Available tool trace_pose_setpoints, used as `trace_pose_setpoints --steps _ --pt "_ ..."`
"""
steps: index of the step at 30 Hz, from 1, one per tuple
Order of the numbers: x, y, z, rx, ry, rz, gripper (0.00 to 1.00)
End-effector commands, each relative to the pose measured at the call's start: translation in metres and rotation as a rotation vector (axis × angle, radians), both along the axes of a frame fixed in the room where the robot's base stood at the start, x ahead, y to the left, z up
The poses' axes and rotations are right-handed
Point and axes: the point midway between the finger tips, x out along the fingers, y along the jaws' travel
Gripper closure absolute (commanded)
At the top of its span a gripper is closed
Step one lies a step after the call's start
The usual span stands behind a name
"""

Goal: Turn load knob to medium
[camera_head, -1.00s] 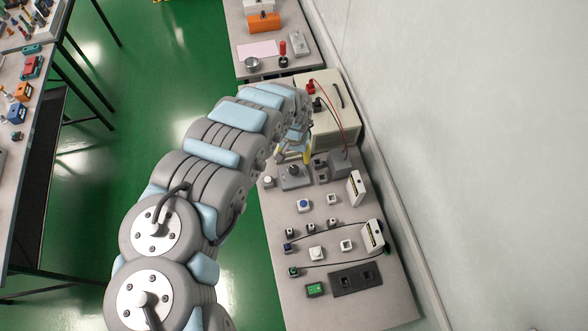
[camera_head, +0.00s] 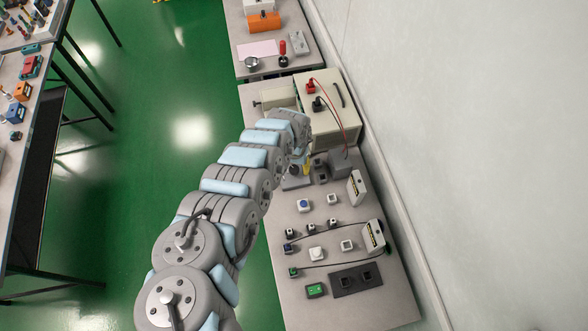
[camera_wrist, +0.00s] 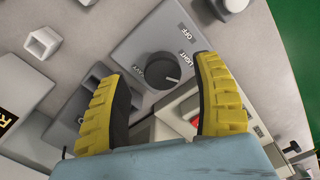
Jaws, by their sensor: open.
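The load knob (camera_wrist: 160,70) is a round black dial on a grey box (camera_wrist: 137,40) in the wrist view. The labels OFF and LIGHT are readable beside it, and part of another label ending in "AVY" shows on its left. A pale pointer mark on the knob faces the lower right. No medium label can be read. My gripper (camera_wrist: 157,66) is open, its two yellow fingers on either side of the knob and apart from it. In the head view, the gripper (camera_head: 304,164) is over the grey box (camera_head: 292,182), which my arm partly hides.
A beige instrument (camera_head: 335,125) with red and black plugs and a red cable stands behind. Small switches and sockets, such as a blue button (camera_head: 304,205) and a green block (camera_head: 315,290), fill the bench in front. A wall runs along the right.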

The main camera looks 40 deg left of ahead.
Motion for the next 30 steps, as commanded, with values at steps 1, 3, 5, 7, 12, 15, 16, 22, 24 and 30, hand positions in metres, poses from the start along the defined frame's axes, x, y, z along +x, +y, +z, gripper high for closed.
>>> trace_pose_setpoints --steps 1,3,5,7,12,15,16,22,24,30 --pt "0.001 0.0 -0.004 0.001 -0.003 0.001 0.33" --pt "0.001 0.001 -0.008 0.001 -0.004 0.002 0.33" --pt "0.0 0.001 -0.011 0.001 -0.002 0.001 0.33" --pt "-0.001 0.0 -0.015 0.0 0.001 0.0 0.33" --pt "-0.002 0.0 -0.018 0.001 0.003 0.001 0.33" --pt "-0.001 0.001 -0.018 0.002 0.002 0.001 0.33" --pt "-0.002 0.001 -0.019 0.002 0.002 0.001 0.33" --pt "-0.001 0.001 -0.018 0.002 0.002 0.001 0.4" --pt "-0.001 0.001 -0.018 0.002 0.002 0.001 0.6" --pt "-0.002 0.001 -0.018 0.002 0.002 0.001 0.98"
